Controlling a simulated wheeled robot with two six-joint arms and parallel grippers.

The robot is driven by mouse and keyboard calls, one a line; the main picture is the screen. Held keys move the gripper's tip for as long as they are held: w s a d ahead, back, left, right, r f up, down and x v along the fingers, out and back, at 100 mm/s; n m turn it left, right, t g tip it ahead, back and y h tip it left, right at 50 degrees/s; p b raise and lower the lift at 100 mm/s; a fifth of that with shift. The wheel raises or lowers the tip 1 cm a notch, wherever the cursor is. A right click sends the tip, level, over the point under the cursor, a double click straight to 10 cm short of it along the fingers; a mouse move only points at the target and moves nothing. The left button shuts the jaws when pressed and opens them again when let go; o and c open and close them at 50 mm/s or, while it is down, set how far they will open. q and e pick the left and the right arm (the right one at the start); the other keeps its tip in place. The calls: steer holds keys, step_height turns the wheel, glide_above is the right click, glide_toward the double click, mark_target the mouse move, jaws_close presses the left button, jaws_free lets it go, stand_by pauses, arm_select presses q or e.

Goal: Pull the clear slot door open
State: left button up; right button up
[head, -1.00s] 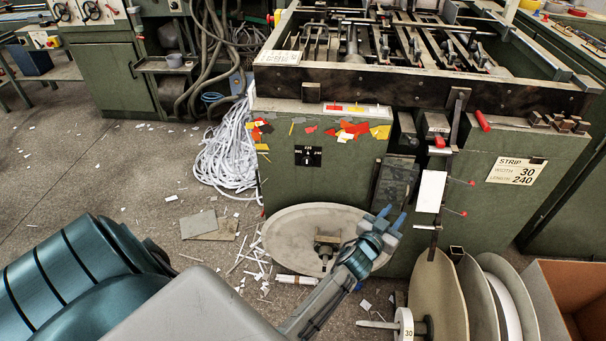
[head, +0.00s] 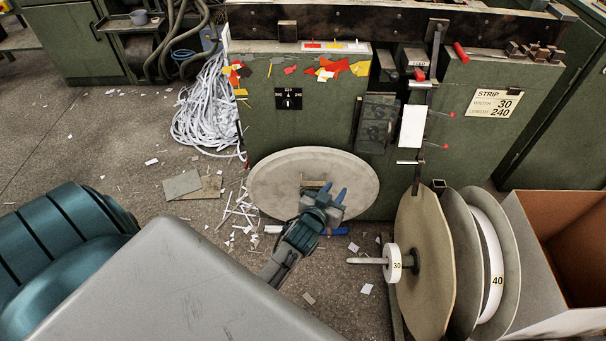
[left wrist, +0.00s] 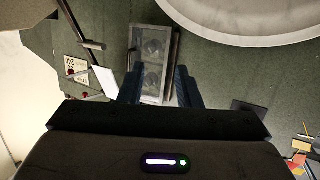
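The clear slot door (head: 377,123) is a smoky, see-through upright panel in a dark frame on the green machine front. It looks shut in the head view, and round shapes show through it in the left wrist view (left wrist: 153,60). My left gripper (head: 334,194) is below and to the left of the door, in front of the pale round disc. Its two blue fingers are apart with nothing between them. In the left wrist view the fingers (left wrist: 158,86) frame the lower part of the door, without visible contact. My right gripper is not in view.
The pale disc (head: 270,187) stands behind my left gripper. A white plate (head: 412,127) and red-tipped levers (head: 447,114) sit right of the door. Large reels (head: 425,265) and an open cardboard box (head: 560,225) stand at the lower right. Paper scraps litter the floor.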

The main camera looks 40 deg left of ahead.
arm_select(q)
steer(key=s+f+g+h+b, duration=0.1)
steer(key=s+f+g+b, duration=0.2)
steer(key=s, duration=1.1)
steer(key=shift+a+f+g+b, duration=0.25)
steer(key=shift+f+g+b, duration=0.05)
steer(key=shift+f+b, duration=0.1)
